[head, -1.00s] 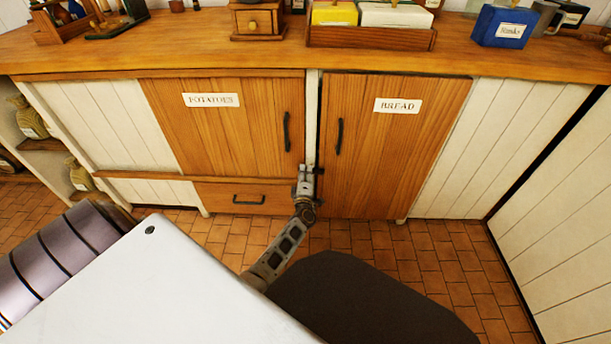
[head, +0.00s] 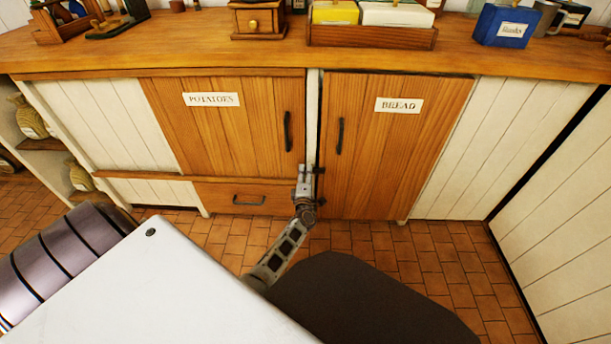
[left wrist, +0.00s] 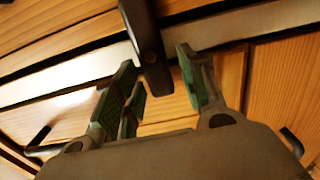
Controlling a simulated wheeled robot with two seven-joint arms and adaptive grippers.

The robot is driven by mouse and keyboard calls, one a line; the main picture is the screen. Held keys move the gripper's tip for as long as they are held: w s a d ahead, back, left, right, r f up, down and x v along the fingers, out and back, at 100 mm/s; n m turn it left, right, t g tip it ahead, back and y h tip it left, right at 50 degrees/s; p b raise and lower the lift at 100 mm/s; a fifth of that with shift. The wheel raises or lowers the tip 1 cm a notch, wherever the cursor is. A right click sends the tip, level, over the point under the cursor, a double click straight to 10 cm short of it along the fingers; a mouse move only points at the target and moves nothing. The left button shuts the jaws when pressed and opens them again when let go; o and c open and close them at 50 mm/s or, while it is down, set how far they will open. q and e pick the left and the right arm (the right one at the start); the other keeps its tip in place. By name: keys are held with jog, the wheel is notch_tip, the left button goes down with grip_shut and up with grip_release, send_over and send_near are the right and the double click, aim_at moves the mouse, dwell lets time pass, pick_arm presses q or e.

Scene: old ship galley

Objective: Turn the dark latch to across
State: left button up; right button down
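The dark latch (left wrist: 150,45) shows in the left wrist view as a dark bar with a rounded lower end, over the pale post (left wrist: 230,28) between the wooden fronts. It appears to slant across the post; its exact angle is hard to tell. In the head view only a small dark part of the latch (head: 319,170) shows beside my gripper. My left gripper (head: 303,170) is at the lower part of the post. In the left wrist view its fingers (left wrist: 163,82) are apart, with the latch's end between them, nearer the left finger. Contact is unclear. My right gripper is not in view.
The POTATOES door (head: 220,125) is left of the post and the BREAD door (head: 390,145) right of it; both look shut. A drawer (head: 245,198) lies below the POTATOES door. The wooden counter (head: 200,45) overhangs above. Tiled floor (head: 430,255) is clear in front.

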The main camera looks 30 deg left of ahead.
pick_arm(q)
jog(key=shift+r, duration=0.1)
dwell(0.3)
jog(key=v, duration=0.7)
jog(key=shift+s, duration=0.25)
jog(key=shift+d, duration=0.15)
dwell(0.7)
